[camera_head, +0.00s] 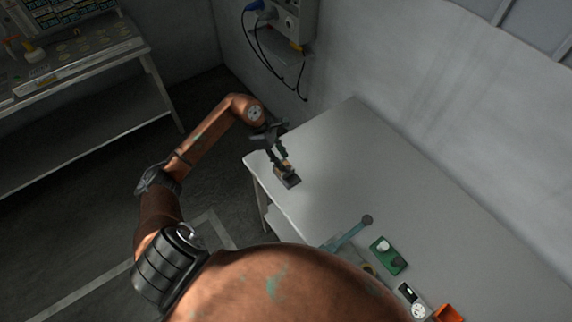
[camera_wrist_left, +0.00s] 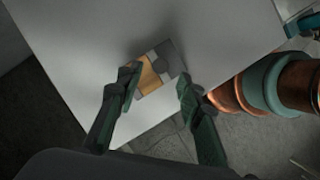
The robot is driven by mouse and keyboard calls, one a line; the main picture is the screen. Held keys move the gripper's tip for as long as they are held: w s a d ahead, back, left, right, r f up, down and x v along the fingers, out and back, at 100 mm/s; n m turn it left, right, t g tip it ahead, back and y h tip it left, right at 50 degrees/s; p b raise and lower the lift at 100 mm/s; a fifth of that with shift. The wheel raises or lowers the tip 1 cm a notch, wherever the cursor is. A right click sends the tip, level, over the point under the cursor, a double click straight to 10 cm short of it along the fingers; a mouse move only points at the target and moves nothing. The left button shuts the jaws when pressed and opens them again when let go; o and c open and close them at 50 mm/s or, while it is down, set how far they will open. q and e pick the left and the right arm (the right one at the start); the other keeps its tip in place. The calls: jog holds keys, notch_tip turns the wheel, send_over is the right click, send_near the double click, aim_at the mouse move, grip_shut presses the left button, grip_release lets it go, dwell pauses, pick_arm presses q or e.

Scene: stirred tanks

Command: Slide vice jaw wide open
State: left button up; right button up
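A small vice (camera_head: 287,178) with a dark base stands near the left end of the grey table (camera_head: 340,150). In the left wrist view the vice (camera_wrist_left: 166,58) shows grey blocks and an orange-tan part (camera_wrist_left: 148,77). My left gripper (camera_head: 279,160) reaches down to the vice from above. In the left wrist view my left gripper (camera_wrist_left: 157,82) has its fingers apart, one on each side of the vice. The left finger is close to the orange-tan part; I cannot tell whether it touches. The gap between the vice's jaws is hard to make out. My right gripper is not in view.
A green item (camera_head: 388,256), a round dial (camera_head: 418,311) and an orange bin (camera_head: 448,313) lie toward the table's near end, with a teal lever (camera_head: 348,234) beside them. A wall box (camera_head: 293,18) with cables hangs behind. The table's middle is clear.

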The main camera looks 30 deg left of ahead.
aim_at(287, 167)
pick_arm(q)
jog(key=shift+x, duration=2.25)
grip_shut()
